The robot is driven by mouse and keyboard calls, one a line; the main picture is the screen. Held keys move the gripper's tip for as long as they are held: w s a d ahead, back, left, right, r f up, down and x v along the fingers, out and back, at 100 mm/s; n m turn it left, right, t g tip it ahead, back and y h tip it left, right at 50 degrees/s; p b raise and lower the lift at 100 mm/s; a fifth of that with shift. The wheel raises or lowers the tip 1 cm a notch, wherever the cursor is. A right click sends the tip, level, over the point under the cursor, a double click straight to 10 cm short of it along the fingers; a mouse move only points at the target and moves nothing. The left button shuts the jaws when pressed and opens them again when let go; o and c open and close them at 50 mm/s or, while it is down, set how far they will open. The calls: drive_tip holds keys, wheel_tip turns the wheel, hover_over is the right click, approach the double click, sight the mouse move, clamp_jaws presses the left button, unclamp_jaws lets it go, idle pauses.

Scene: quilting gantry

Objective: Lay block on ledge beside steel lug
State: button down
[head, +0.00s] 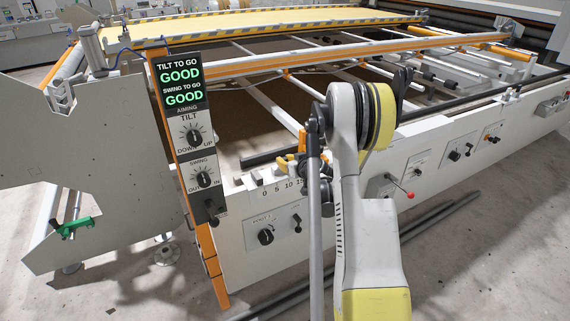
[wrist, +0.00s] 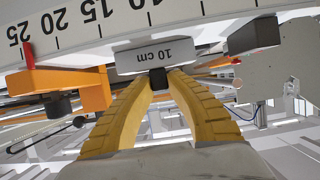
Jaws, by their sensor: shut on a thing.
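A grey block (wrist: 154,54) marked 10 cm has a small black knob (wrist: 158,78). In the wrist view my gripper (wrist: 158,79) is shut on that knob with its yellow fingers. The block lies against the white ledge (wrist: 75,18) with the printed scale, between the dark steel lug (wrist: 253,38) on the right and an orange part on the left. A gap shows between block and lug. I cannot tell whether the block rests on the ledge. In the head view my gripper (head: 288,165) is over the ledge (head: 270,189), partly hidden by my arm.
The orange part (wrist: 88,88) with a red pointer stands left of the block in the wrist view. A display panel (head: 182,85) reading GOOD twice, with dials, stands left of the ledge in the head view.

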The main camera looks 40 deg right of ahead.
drive_tip(key=shift+r, duration=0.1)
drive_tip(key=c, duration=1.4)
unclamp_jaws()
drive_tip(key=shift+c, duration=0.2)
